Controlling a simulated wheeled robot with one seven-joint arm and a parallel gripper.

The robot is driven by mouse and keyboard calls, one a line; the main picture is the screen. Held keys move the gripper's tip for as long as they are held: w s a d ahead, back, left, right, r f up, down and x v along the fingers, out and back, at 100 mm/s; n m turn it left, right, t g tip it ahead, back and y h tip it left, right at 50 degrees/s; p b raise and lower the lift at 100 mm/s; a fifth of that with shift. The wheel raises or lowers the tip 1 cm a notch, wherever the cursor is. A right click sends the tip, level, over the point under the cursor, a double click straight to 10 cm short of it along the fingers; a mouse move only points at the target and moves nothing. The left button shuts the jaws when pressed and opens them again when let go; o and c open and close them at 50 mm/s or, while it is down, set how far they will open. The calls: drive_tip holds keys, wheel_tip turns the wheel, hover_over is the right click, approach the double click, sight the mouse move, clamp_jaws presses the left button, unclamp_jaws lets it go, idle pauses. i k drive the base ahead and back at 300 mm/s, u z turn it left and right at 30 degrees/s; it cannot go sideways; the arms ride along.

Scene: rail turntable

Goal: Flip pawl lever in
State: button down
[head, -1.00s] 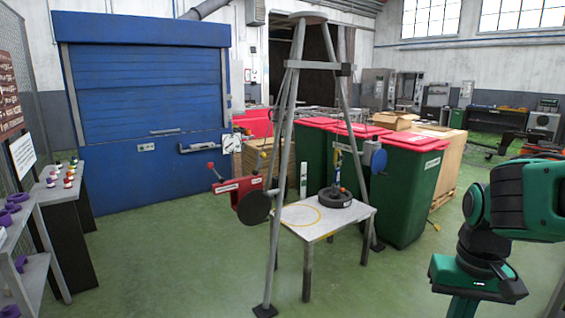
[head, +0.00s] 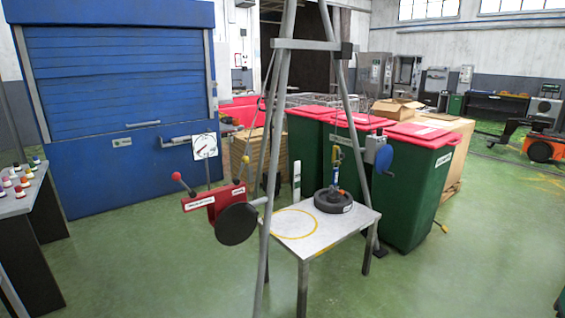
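A red winch-like housing (head: 228,204) with white labels is mounted on the left side of a grey tripod (head: 277,150). A short lever with a red ball knob (head: 177,176) sticks up and left from the housing's left end. It looks like the pawl lever, but its label is too small to read. A black disc (head: 236,224) sits on the housing's near side. A round dial gauge (head: 204,146) stands above the housing. My gripper is not in view.
A grey table (head: 335,240) under the tripod holds a black round weight (head: 333,201) hung from a hook, beside a yellow circle. A blue-handled unit (head: 383,158) is on the right leg. Green bins (head: 415,190) stand behind. Green floor (head: 150,265) is clear in front.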

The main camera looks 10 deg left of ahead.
sight(245, 159)
drive_tip(key=u, duration=0.25)
drive_tip(key=i, duration=0.95)
drive_tip(key=u, duration=0.6)
